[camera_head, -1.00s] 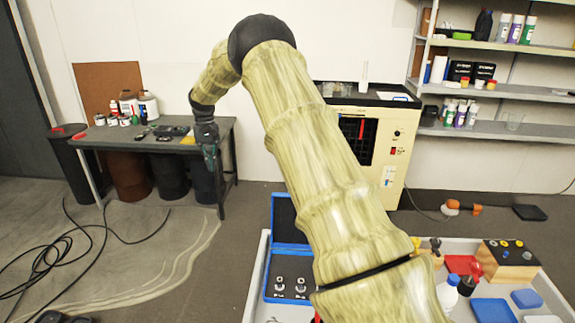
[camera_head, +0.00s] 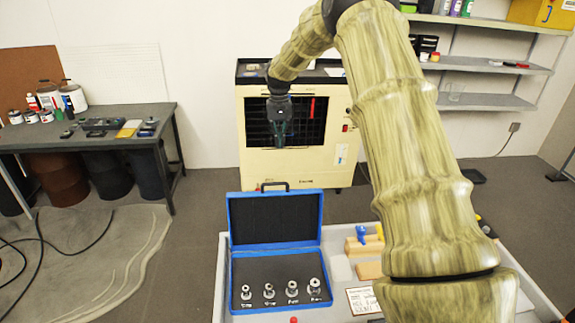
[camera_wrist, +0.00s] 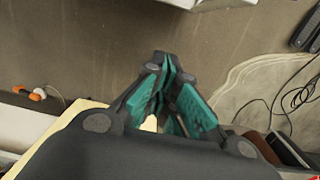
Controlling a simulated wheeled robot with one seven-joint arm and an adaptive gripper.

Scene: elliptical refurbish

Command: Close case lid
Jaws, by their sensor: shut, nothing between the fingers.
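The blue case (camera_head: 233,268) lies open on the light grey tray table in the head view. Its lid (camera_head: 276,219) stands raised at the back, with dark foam inside and a black handle at the top edge. Several metal fittings sit in a row in the dark foam of the case's base. My gripper (camera_head: 280,140) is shut and empty, pointing down beyond and above the lid, in front of the cream cabinet. In the wrist view my gripper (camera_wrist: 168,100) shows its dark fingers with teal pads. The case is not recognisable in the wrist view.
The cream cabinet (camera_head: 255,165) stands behind the case. A workbench (camera_head: 100,138) with cans and tools is at the left. Wooden blocks and a white label card (camera_head: 362,300) lie right of the case. My arm hides part of the tray table.

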